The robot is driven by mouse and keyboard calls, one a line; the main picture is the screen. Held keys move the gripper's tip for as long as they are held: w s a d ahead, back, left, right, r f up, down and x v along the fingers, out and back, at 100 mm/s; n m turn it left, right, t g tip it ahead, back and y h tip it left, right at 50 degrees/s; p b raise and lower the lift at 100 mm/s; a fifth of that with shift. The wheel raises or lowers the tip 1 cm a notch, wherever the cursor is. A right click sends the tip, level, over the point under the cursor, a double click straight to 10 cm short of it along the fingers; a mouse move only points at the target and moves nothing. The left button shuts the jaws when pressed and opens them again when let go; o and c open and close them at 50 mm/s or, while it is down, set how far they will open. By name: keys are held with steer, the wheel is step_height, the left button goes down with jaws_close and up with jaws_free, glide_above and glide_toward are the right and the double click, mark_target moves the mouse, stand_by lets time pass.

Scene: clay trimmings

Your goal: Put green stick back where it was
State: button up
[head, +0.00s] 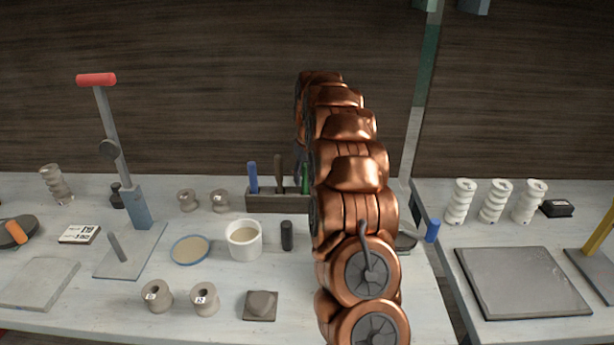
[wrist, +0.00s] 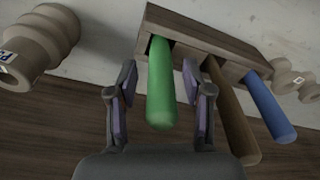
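The green stick (wrist: 161,90) stands in an end slot of the wooden rack (wrist: 193,47), its free end pointing toward the wrist camera. In the head view the green stick (head: 306,178) shows as a thin strip beside my arm. My gripper (wrist: 160,80) is open, with one finger on each side of the green stick and a gap visible on both sides. In the head view my arm hides most of the gripper and the right end of the rack (head: 270,203).
A brown stick (wrist: 232,110) and a blue stick (wrist: 270,105) stand in the same rack, the brown one close to my gripper's finger. A ridged clay spool (wrist: 40,45) is near the rack. A white cup (head: 243,240) and a dark cylinder (head: 287,236) stand in front.

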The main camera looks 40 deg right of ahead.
mark_target(309, 195)
steer(key=shift+r, duration=0.15)
step_height(309, 195, up, 12)
steer(key=s+b, duration=0.1)
steer(key=b, duration=0.1)
steer(key=shift+s+b, duration=0.25)
steer(key=shift+b, duration=0.15)
stand_by(0.4)
steer(key=shift+a, duration=0.1)
